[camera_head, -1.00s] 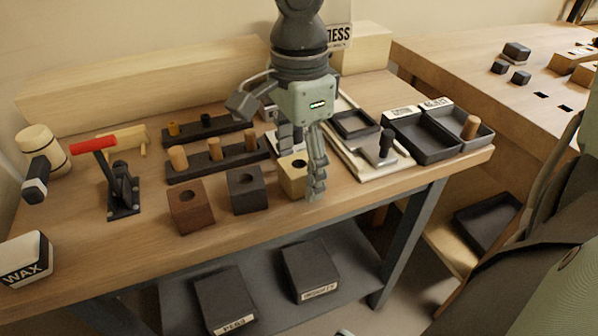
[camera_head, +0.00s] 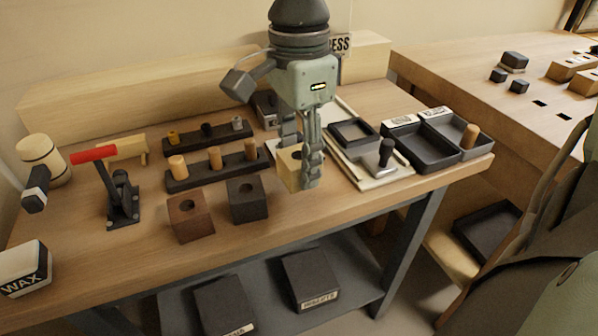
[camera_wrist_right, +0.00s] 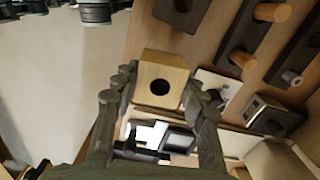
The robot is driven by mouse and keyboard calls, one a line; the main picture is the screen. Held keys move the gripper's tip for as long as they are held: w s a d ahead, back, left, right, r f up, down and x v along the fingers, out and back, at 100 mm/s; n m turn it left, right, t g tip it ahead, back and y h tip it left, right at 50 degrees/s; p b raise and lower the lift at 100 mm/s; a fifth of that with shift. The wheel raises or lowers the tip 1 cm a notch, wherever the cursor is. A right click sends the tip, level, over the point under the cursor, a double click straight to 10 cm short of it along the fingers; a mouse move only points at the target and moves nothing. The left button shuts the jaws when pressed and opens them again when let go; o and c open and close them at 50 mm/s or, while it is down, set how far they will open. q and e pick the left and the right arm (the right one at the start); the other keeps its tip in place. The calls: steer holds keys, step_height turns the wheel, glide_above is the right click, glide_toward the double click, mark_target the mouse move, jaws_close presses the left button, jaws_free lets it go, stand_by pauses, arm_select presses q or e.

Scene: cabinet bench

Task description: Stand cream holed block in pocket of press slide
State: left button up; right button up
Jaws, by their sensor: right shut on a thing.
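The cream holed block (camera_head: 288,174) is between the fingers of my right gripper (camera_head: 300,165), which is shut on it. It looks upright and a little above the bench, its hole facing up; the near finger hides part of it. In the right wrist view the cream block (camera_wrist_right: 161,70) shows its round hole between the two fingers (camera_wrist_right: 164,84). The press slide (camera_head: 367,176) is a pale plate to the right of the gripper. It carries a dark square-framed pocket (camera_head: 353,130) that looks empty and a black knob (camera_head: 386,150). My left gripper is not seen.
A brown holed block (camera_head: 190,222) and a dark holed block (camera_head: 247,204) stand left of the gripper. Peg racks (camera_head: 207,177) lie behind them. Two black trays (camera_head: 437,150) are right of the slide. A red-handled clamp (camera_head: 120,200) and a mallet stand at left.

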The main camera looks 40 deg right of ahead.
step_height(320, 180, up, 5)
steer(key=shift+r, duration=0.1)
steer(key=shift+w+d+r, duration=0.65)
steer(key=shift+d+r, duration=0.2)
steer(key=shift+d, duration=0.1)
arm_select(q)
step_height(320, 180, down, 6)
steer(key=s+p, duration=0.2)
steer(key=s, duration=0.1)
arm_select(e)
steer(key=shift+m, duration=0.4)
steer(key=w+d+f, duration=0.1)
steer(key=d, duration=0.3)
steer(key=w+d+b, duration=0.1)
steer(key=d, duration=0.4)
steer(key=w+d+f, duration=0.1)
steer(key=d, duration=0.4)
steer(key=shift+w+d+f+b, duration=0.1)
steer(key=shift+w+f+b, duration=0.2)
steer(key=shift+b, duration=0.05)
step_height(320, 180, down, 2)
steer(key=shift+b, duration=0.75)
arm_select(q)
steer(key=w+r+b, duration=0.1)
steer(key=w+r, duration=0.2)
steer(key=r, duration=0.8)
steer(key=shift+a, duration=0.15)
arm_select(e)
steer(key=shift+f, duration=0.85)
